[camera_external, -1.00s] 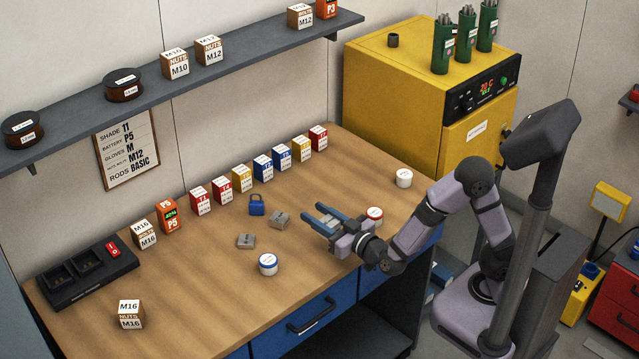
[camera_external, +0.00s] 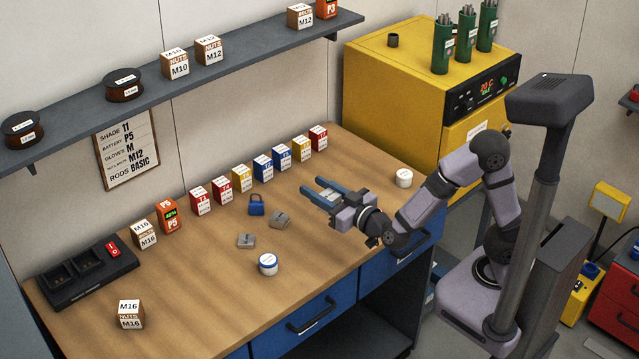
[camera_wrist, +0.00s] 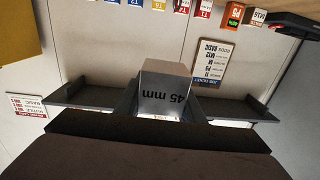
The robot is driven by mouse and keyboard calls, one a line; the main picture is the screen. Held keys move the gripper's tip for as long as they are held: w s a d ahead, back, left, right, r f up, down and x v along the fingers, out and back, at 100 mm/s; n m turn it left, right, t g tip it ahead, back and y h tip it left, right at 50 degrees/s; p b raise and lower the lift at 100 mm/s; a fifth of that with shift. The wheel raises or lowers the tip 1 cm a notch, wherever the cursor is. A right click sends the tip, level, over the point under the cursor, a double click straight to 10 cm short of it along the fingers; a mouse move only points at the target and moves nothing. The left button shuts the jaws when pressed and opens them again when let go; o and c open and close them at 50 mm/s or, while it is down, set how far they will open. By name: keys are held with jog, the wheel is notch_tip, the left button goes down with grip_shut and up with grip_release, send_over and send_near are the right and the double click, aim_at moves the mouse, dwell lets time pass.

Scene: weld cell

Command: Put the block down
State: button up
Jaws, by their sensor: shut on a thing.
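A grey block (camera_wrist: 165,95) marked "45 mm" sits between the fingers in the wrist view. My gripper (camera_external: 324,190) is shut on it and points toward the back wall, over the right half of the workbench (camera_external: 215,285). In the external view I cannot clearly make out the block between the fingers. How high it is above the bench is hard to tell.
Several small boxes (camera_external: 263,168) line the back. A white jar (camera_external: 404,178) stands at right. The front-left bench is mostly clear.

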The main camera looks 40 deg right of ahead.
notch_tip(320, 180, up, 4)
jog(key=p, duration=0.2)
jog(key=shift+p, duration=0.35)
jog(key=shift+f, duration=0.1)
dwell(0.4)
notch_tip(320, 180, down, 10)
jog(key=b, duration=1)
jog(key=shift+r, duration=0.2)
jog(key=shift+f, duration=0.1)
jog(key=shift+f+b, duration=0.3)
jog(key=shift+f, duration=4.4)
